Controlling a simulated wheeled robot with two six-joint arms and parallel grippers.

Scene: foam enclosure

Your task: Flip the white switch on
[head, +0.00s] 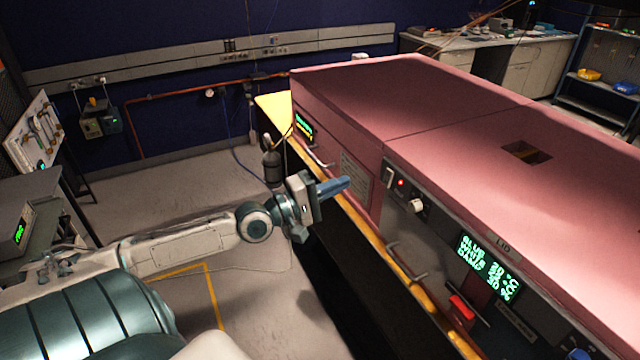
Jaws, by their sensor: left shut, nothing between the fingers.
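A white switch (388,177) sits at the upper left of the dark control panel on the front of the pink enclosure (450,130). A small red light glows just right of it, and a pale round knob (416,206) is lower right. The switch is small here, and I cannot tell which way it is tipped. My left gripper (347,184) is shut and empty, its blue fingers pointing right towards the panel. In the picture its tips are a little left of the switch and look apart from it. My right gripper is out of view.
A green-lit display (489,267), a red switch (461,308) and metal handles (407,262) are further along the front. A yellow edge (385,258) runs along the enclosure's base. The lid has a square opening (527,152). Open floor lies left of the enclosure.

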